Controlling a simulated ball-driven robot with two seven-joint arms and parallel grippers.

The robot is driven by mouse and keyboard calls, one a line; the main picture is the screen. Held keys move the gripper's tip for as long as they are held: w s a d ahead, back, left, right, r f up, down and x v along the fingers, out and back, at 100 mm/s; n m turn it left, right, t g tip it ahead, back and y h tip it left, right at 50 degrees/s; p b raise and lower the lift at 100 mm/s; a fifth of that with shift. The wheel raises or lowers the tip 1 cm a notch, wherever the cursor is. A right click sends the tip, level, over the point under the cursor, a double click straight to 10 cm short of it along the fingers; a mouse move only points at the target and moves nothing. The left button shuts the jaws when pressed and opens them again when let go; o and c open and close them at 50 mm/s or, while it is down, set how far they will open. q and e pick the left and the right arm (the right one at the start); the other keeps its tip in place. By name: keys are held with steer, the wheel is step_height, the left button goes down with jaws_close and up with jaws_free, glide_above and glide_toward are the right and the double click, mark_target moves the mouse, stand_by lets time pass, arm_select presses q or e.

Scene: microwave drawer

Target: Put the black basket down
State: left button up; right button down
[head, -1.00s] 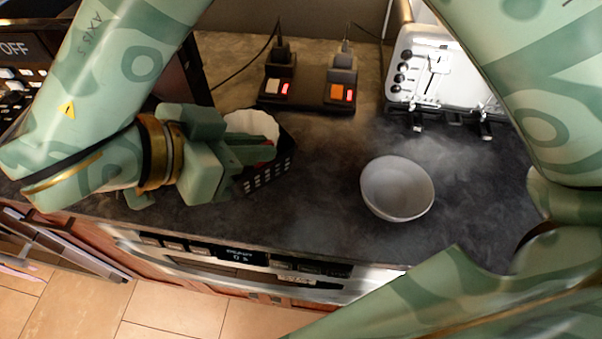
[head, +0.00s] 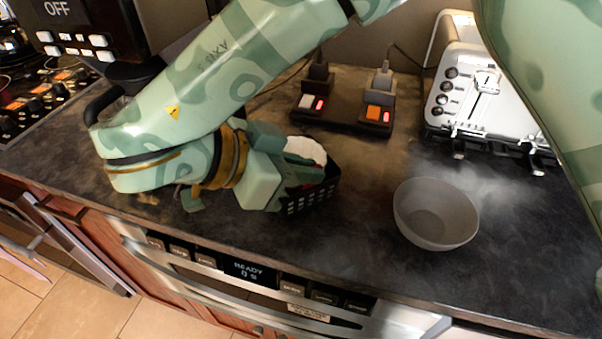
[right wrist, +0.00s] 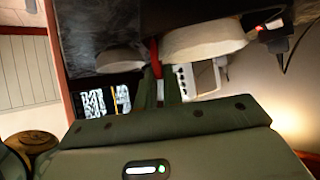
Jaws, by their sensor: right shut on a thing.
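The black basket (head: 316,194) has slotted sides and is over the dark counter, left of the grey bowl, in the head view. A white rounded thing (head: 305,150) and a bit of red show in it. My right gripper (head: 303,174) is at the basket's left side, shut on it; its fingertips are partly hidden. In the right wrist view, the gripper's green fingers (right wrist: 160,92) reach toward pale rounded things (right wrist: 205,40) and a red strip. I cannot tell whether the basket's base touches the counter. My left gripper is not in view.
A grey bowl (head: 436,213) stands right of the basket. A switch block (head: 345,110) with lit switches is behind it, and a white toaster (head: 480,95) is at the back right. The drawer front (head: 245,272) lies below the counter edge (head: 200,238). Clear counter lies between basket and bowl.

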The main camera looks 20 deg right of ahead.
steer(key=shift+s+a, duration=0.1)
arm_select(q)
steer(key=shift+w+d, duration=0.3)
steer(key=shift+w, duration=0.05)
arm_select(e)
steer(key=c, duration=1.5)
jaws_free()
steer(key=shift+f, duration=0.1)
steer(key=shift+c, duration=0.2)
arm_select(q)
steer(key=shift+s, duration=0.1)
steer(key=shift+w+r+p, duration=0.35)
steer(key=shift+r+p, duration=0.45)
steer(key=shift+p, duration=0.1)
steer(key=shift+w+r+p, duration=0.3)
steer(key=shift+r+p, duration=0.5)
steer(key=shift+p, duration=0.05)
arm_select(e)
steer(key=v, duration=1.2)
steer(key=shift+r, duration=0.2)
